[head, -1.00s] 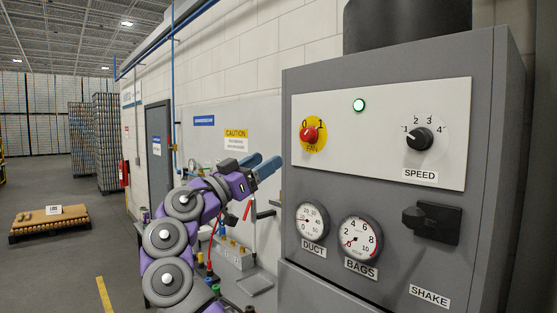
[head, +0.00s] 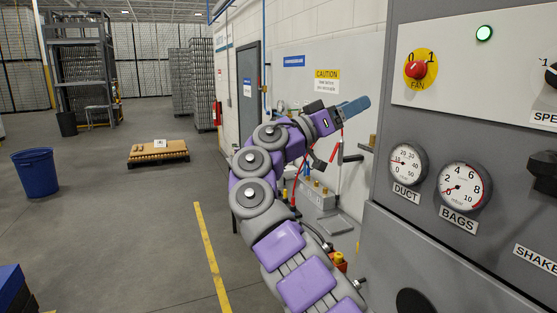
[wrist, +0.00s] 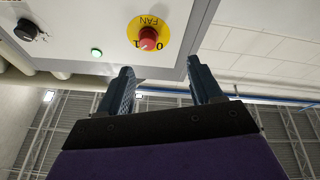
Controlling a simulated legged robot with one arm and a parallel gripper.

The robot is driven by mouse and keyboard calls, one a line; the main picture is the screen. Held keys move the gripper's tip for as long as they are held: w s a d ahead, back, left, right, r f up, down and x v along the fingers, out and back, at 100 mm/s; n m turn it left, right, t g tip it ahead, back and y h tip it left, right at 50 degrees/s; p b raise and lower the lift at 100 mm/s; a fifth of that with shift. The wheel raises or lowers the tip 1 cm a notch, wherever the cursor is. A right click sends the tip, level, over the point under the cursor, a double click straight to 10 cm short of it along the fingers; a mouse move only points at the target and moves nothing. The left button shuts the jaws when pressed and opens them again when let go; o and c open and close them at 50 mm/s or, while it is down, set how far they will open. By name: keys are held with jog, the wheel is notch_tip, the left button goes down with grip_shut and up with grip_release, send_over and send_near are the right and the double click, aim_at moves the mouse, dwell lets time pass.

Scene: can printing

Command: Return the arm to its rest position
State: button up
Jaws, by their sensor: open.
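My gripper (head: 356,107) is at the end of my purple and grey arm, raised to the left of the grey machine cabinet (head: 460,265). In the wrist view my gripper (wrist: 158,90) shows two blue fingers spread apart with nothing between them. The red fan knob (head: 416,69) on its yellow disc sits on the cabinet's white panel, to the right of the gripper and apart from it. The knob also shows beyond the fingers in the wrist view (wrist: 148,38). A green lamp (head: 484,33) is lit on the panel.
The duct gauge (head: 407,164) and bags gauge (head: 464,188) are below the panel. A wall bench with fittings (head: 319,197) lies behind the arm. A blue bin (head: 36,173) and a pallet (head: 158,151) stand on the left floor, which is otherwise largely open.

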jog(key=s+d+f+n+g+y+b, duration=0.1)
jog(key=s+d+f+n+g+y, duration=0.1)
jog(key=s+d+f, duration=0.3)
jog(key=s+d+f+n+g+y+b, duration=0.1)
jog(key=s+d+f+n+g, duration=0.2)
jog(key=d, duration=0.4)
jog(key=s+d+f+g+y+b, duration=0.15)
jog(key=s+d+f+y, duration=0.3)
jog(key=s+f, duration=0.75)
jog(key=s+a+f+n+g+y+b, duration=0.1)
jog(key=s+a+f+n+y, duration=0.1)
jog(key=s+a+f+y, duration=0.2)
jog(key=s+a+f+n+g+y, duration=0.1)
jog(key=s+a+f+y, duration=0.4)
jog(key=s+a+f, duration=0.5)
jog(key=s+a+f+n+g+y+b, duration=0.1)
jog(key=s+a+f+y, duration=0.3)
jog(key=s+f, duration=0.9)
jog(key=a+f+n, duration=0.1)
jog(key=a+f, duration=0.2)
jog(key=f, duration=0.1)
jog(key=shift+s+a+f+n+b, duration=0.15)
jog(key=shift+a+f+n+b, duration=0.15)
jog(key=shift+n+b, duration=0.1)
